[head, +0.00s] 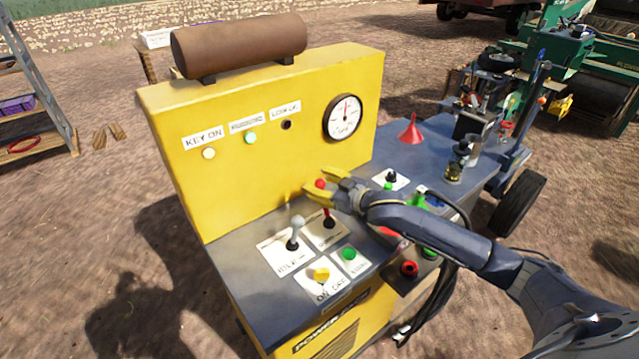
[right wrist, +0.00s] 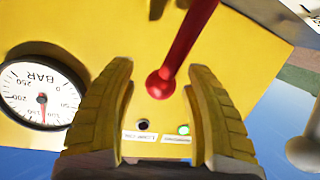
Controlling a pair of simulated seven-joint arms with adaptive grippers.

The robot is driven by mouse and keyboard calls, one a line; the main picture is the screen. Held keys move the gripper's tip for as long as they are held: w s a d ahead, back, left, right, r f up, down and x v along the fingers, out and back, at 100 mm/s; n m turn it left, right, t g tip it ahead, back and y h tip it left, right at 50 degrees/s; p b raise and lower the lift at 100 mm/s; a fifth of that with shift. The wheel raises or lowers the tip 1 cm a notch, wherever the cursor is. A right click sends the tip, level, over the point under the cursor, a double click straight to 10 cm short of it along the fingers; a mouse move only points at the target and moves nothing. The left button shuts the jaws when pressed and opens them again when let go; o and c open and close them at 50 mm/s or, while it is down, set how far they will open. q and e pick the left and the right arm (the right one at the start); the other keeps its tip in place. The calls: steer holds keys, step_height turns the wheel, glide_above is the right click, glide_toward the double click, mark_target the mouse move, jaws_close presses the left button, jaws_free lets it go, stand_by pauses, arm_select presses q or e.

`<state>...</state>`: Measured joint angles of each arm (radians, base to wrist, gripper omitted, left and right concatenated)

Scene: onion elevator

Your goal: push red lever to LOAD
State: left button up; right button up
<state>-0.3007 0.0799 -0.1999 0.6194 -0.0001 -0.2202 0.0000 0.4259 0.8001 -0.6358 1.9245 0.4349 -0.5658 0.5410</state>
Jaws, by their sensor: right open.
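The red lever (head: 328,218) stands on a white plate on the console top of the yellow machine, its red knob (head: 320,184) up near my right gripper (head: 320,189). In the right wrist view the red lever (right wrist: 190,45) reaches in from the top, with its round knob (right wrist: 160,84) between my two yellow fingers. The right gripper (right wrist: 167,110) is open, a finger on each side of the knob, with gaps visible. The plate's lettering near the red lever is too small to read. My left gripper is not in view.
A grey-knobbed lever (head: 295,232) stands just left of the red one. A yellow button (head: 321,274) and a green button (head: 349,254) sit in front. The yellow panel (head: 255,160) with a gauge (head: 343,117) rises behind. A red funnel (head: 411,130) stands at the right.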

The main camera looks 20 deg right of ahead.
steer(key=v, duration=1.2)
steer(key=shift+d, duration=0.1)
stand_by(0.4)
